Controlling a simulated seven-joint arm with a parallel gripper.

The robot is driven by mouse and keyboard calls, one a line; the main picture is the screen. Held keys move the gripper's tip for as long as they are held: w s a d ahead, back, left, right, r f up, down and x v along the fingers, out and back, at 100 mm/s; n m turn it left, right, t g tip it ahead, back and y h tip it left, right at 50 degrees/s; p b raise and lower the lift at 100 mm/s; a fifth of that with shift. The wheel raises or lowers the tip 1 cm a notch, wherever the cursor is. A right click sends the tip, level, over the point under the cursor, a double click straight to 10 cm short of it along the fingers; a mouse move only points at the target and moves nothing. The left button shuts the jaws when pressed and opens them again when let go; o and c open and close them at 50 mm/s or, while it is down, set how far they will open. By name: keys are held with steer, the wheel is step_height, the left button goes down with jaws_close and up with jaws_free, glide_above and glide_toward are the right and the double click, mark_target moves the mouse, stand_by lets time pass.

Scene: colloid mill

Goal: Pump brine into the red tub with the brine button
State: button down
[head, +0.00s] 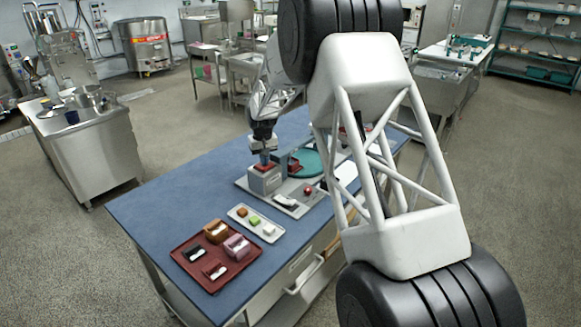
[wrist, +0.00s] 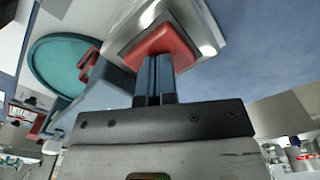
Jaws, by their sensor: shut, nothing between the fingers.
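A red button (head: 264,167) sits on top of a grey metal box (head: 265,182) on the blue table. My gripper (head: 264,158) is shut and empty, pointing down right at the button. In the wrist view the closed fingertips (wrist: 155,58) overlap the near edge of the red button (wrist: 165,44); whether they press it I cannot tell. No brine is visible.
A dark red tray (head: 213,283) with several small blocks and a white tray (head: 240,211) with small coloured pieces lie at the front. A red knob (head: 308,190) stands right of the box. The table's (head: 150,207) left side is clear.

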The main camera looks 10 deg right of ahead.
steer(key=shift+f, duration=0.4)
steer(key=shift+r, duration=0.1)
stand_by(0.5)
steer(key=shift+r, duration=3.65)
steer(key=shift+r, duration=0.75)
stand_by(2.6)
